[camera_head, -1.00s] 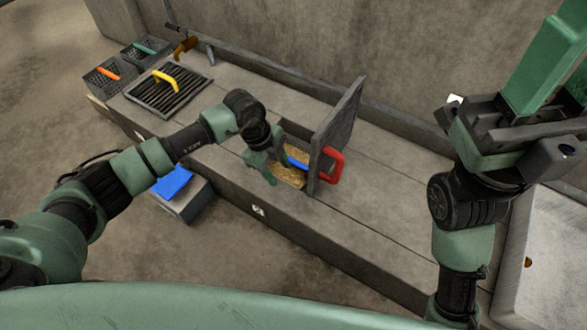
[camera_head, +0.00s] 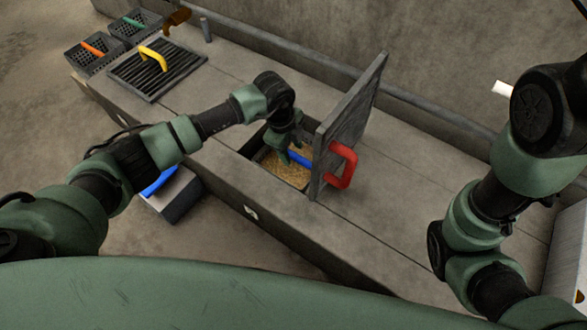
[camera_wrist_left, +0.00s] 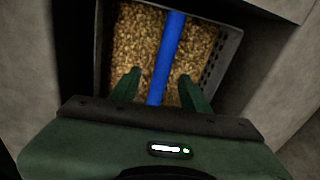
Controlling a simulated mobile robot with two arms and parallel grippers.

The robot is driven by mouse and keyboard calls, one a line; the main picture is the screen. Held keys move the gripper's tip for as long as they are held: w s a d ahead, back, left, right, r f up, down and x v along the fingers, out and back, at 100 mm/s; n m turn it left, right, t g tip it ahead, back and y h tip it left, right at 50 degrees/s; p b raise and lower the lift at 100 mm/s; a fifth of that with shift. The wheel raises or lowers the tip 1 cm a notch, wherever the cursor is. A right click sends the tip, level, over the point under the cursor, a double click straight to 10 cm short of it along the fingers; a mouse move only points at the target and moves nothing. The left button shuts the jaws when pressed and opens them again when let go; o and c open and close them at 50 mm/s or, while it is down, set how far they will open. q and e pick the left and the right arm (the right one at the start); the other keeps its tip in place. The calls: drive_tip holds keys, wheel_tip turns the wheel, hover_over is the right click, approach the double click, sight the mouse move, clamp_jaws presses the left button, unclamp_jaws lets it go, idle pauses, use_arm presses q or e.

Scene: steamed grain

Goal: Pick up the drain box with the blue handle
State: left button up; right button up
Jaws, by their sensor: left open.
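The drain box with the blue handle sits down in the open well of the counter; its perforated wall (camera_wrist_left: 222,62) shows in the left wrist view. It is filled with golden grain (camera_head: 285,172). Its blue handle (camera_head: 300,158) is a straight bar, and it also shows in the left wrist view (camera_wrist_left: 166,55). My left gripper (camera_head: 287,155) is open over the box. In the left wrist view its fingers (camera_wrist_left: 160,85) stand on either side of the handle's near end, apart from it. My right gripper is out of view; only my right arm shows.
A lid with a red handle (camera_head: 345,165) stands tilted up at the well's right edge. A grate with a yellow handle (camera_head: 153,58) lies on the counter at left. Boxes with orange (camera_head: 93,48) and green (camera_head: 133,22) handles stand beyond it. A blue-topped block (camera_head: 172,196) is on the floor.

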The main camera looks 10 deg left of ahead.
sight(293, 154)
use_arm(q)
drive_tip(key=f, duration=0.1)
drive_tip(key=f+b, duration=0.2)
drive_tip(key=shift+w+d+f, duration=0.2)
drive_tip(key=shift+d+f, duration=0.05)
clamp_jaws()
idle(1.1)
drive_tip(key=shift+r, duration=0.15)
